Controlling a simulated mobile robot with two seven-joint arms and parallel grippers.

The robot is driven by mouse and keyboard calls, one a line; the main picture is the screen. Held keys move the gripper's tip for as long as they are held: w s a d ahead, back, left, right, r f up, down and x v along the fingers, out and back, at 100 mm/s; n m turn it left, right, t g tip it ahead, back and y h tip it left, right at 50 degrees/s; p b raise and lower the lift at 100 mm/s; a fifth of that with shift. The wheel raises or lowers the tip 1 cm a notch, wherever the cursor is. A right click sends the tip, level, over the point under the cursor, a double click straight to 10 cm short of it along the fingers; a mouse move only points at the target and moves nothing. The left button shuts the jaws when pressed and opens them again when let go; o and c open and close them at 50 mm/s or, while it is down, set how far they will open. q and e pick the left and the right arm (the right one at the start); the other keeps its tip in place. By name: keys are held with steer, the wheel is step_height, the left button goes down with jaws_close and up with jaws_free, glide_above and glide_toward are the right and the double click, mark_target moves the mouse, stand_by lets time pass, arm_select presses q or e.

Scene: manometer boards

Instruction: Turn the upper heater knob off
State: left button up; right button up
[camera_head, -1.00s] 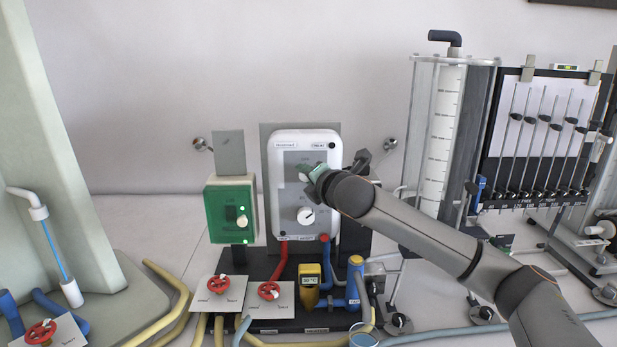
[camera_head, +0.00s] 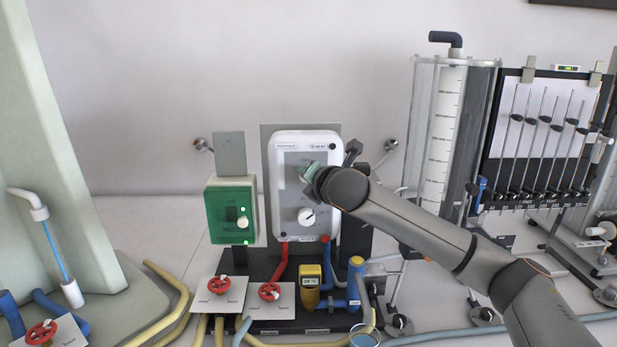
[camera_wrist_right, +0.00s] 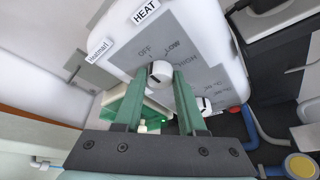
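The white heater box (camera_head: 279,223) stands upright on the dark board. Its upper knob (camera_wrist_right: 160,72) sits on the grey dial plate, under the OFF label in the right wrist view. My right gripper (camera_wrist_right: 162,76) has its two green fingers on either side of that knob, and the tips appear to touch it. In the head view the gripper (camera_head: 306,173) and wrist hide the upper knob. The lower knob (camera_head: 306,217) is white and clear of the gripper; it also shows in the wrist view (camera_wrist_right: 204,104). My left gripper is out of view.
A green switch box (camera_head: 222,215) stands left of the heater. A clear measuring cylinder (camera_head: 441,140) and a manometer board (camera_head: 540,140) stand at the right.

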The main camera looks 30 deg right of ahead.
steer(key=o, duration=0.4)
steer(key=b+v, duration=0.1)
steer(key=v, duration=1.1)
steer(key=shift+s+a+b, duration=0.1)
steer(key=shift+s+b, duration=0.15)
steer(key=shift+b, duration=0.15)
